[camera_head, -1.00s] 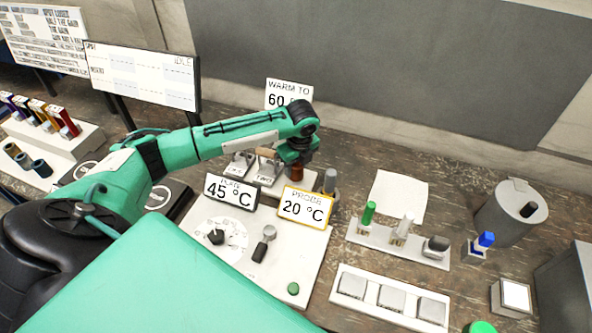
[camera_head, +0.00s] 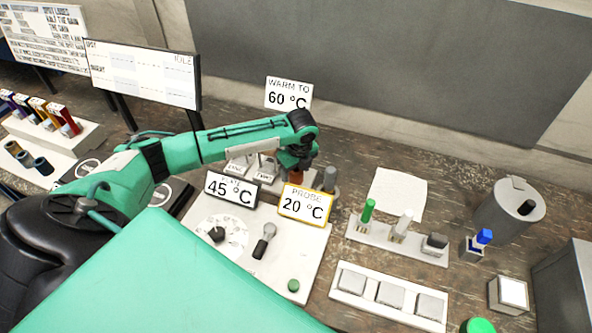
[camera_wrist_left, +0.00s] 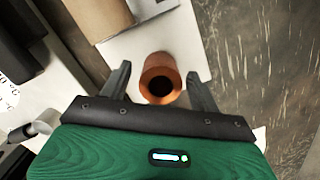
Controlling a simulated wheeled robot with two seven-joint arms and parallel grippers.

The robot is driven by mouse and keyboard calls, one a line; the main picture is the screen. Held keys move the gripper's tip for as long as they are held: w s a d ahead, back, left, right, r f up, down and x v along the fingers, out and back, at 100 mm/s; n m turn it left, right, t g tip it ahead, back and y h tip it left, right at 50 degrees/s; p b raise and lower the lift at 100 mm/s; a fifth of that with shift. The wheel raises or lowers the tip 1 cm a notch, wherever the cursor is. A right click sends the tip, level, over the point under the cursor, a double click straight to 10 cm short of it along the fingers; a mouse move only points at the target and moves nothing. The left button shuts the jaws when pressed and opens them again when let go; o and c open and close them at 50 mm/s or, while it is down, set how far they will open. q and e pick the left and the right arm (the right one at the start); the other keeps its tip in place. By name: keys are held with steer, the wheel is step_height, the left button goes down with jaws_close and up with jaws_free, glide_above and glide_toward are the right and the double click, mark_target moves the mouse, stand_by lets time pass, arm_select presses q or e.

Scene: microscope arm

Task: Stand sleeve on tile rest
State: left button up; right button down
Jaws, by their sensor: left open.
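A copper-coloured hollow sleeve (camera_wrist_left: 162,80) stands upright in the left wrist view, with its dark open top towards the camera. In the head view it is a small brown piece (camera_head: 297,177) just under my left gripper (camera_head: 298,160), partly hidden by the PROBE card. My left gripper (camera_wrist_left: 158,74) is open, with one finger on each side of the sleeve and a gap visible on both sides. A white strip with three pale grey square tiles (camera_head: 390,297) lies at the front right; I cannot tell if it is the tile rest. My right gripper is out of view.
The PLATE 45 °C card (camera_head: 231,190) and PROBE 20 °C card (camera_head: 305,205) stand close in front of the gripper. A grey cylinder (camera_head: 330,180) is just right of it. A rack with a green-topped piece (camera_head: 367,212) and a grey canister (camera_head: 508,212) stand further right.

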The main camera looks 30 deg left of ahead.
mark_target(299, 172)
arm_select(q)
step_height(299, 172, up, 12)
steer(key=d+b, duration=0.1)
steer(key=b, duration=0.1)
steer(key=shift+s+d+b, duration=0.2)
steer(key=shift+s+b, duration=0.05)
steer(key=shift+b, duration=0.15)
steer(key=shift+r, duration=0.1)
